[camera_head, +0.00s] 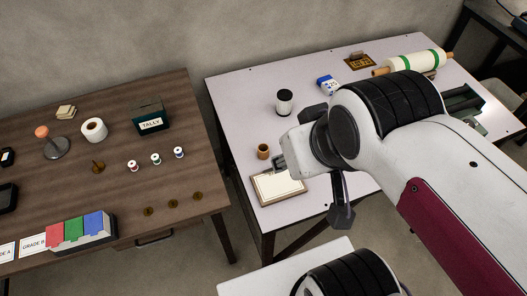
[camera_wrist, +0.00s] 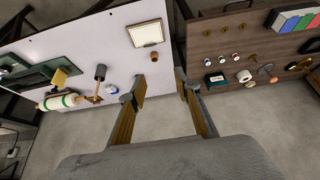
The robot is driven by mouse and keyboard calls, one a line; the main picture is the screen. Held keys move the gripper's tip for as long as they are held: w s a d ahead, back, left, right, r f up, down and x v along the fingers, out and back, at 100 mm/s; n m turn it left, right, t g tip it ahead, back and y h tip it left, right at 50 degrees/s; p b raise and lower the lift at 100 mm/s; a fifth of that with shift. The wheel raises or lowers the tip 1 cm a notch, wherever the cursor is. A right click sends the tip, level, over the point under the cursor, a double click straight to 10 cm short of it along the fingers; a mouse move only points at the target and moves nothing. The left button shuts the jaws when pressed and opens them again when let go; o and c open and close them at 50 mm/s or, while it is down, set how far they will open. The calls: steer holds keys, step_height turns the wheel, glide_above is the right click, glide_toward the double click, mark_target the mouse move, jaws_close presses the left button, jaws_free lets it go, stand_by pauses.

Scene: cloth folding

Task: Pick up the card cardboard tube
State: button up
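A small brown cardboard tube (camera_head: 263,151) stands upright on the pale table, near its left edge and just behind a framed white board. It also shows small in the wrist view (camera_wrist: 154,56), ahead of the fingers. My gripper (camera_head: 279,163) is to the right of the tube in the head view, above the table and apart from it. The tube is not between the fingers.
The framed board (camera_head: 277,187) lies in front of the tube. A black-and-white cylinder (camera_head: 284,104) and a blue-white box (camera_head: 327,85) stand behind. A green-banded roll (camera_head: 411,62) lies at the back. A gap separates the brown wooden table (camera_head: 110,190) at left.

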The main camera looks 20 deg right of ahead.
steer(key=shift+o, duration=0.2)
steer(key=o, duration=0.3)
